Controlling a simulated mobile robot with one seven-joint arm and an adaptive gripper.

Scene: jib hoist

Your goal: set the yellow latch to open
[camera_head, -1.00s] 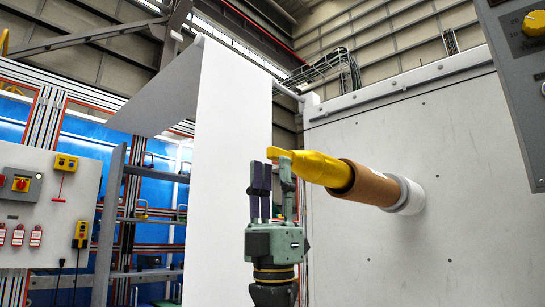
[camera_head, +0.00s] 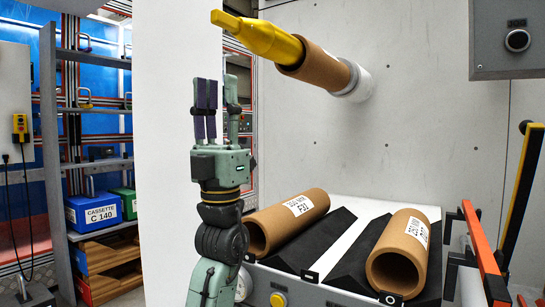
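A yellow tapered piece (camera_head: 262,38) with a flat tab at its tip sits on the end of a roll core on a spindle, high in the head view. The spindle sticks out of the white wall panel. I cannot tell whether this yellow piece is the latch or how a latch is set. My gripper (camera_head: 219,98) points upward just below and left of the yellow tip in the picture. Its fingers are apart with a gap between them, and nothing shows between them. I see no contact with the yellow piece.
A white sheet (camera_head: 165,170) hangs behind my gripper. Two cardboard cores (camera_head: 290,222) (camera_head: 398,252) lie on a black cradle (camera_head: 345,262). An orange bar (camera_head: 480,242) and a yellow-black post (camera_head: 522,195) stand right. A grey control box (camera_head: 510,38) hangs upper right.

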